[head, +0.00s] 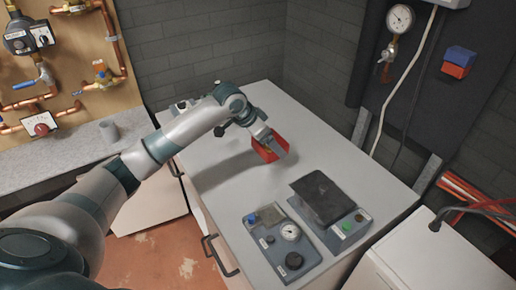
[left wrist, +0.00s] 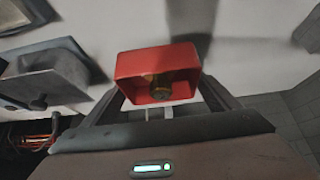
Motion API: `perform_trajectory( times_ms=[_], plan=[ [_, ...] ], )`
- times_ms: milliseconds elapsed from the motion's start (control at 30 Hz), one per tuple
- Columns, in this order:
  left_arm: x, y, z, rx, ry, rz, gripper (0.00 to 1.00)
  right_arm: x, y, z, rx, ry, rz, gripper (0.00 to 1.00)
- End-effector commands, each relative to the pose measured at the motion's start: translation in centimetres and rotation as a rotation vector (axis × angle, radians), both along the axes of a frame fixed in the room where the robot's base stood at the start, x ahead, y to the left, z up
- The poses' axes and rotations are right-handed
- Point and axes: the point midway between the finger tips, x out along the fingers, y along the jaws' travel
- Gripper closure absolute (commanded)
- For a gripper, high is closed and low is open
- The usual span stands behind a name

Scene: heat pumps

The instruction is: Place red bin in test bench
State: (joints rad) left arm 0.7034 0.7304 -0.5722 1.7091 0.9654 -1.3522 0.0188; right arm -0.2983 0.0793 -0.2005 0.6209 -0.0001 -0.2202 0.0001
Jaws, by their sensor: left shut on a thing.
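My left gripper (head: 267,139) is shut on a red bin (head: 269,151) over the far part of the white-topped bench (head: 224,180). In the left wrist view the red bin (left wrist: 124,66) sits between the two fingers of the gripper (left wrist: 160,103), its open side facing the camera. A brass-coloured part (left wrist: 163,86) shows inside the bin. The bin looks tilted, with a shadow on the bench top; its exact height above the top is hard to tell. My right gripper is not in view.
A gauge panel (head: 283,243) and a device with a dark tilted plate (head: 322,198) stand at the bench's near right. Blue (head: 460,55) and red (head: 455,71) bins hang on the dark wall panel. Bench top left of the devices is clear.

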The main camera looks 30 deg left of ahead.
Motion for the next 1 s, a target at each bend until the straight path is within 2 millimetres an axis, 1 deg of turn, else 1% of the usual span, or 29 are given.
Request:
perform_trajectory(
  times_ms=[33,100,200,333,467,767,867,1000],
  plan=[
    [0.2,1.1,-0.2,-0.001,0.001,0.005,0.49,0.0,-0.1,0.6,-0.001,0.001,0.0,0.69],
    [0.5,2.2,-1.0,0.0,0.0,0.004,0.49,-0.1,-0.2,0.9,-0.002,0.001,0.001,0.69],
    [0.9,3.6,-1.8,-0.002,-0.001,0.003,0.49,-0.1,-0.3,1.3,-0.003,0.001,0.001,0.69],
    [1.2,4.7,-2.7,-0.001,-0.002,0.001,0.49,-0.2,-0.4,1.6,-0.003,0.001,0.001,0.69],
    [1.3,5.0,-2.9,0.0,-0.003,0.0,0.49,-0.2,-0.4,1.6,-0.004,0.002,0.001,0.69],
    [1.3,5.0,-3.0,0.0,-0.003,0.0,0.49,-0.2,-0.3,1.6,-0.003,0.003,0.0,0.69],
    [1.2,5.0,-3.5,-0.001,-0.001,0.001,0.49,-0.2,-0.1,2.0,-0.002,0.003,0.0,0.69],
    [1.2,4.9,-5.1,-0.002,-0.001,0.0,0.49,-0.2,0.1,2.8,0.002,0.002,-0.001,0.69]
  ],
)
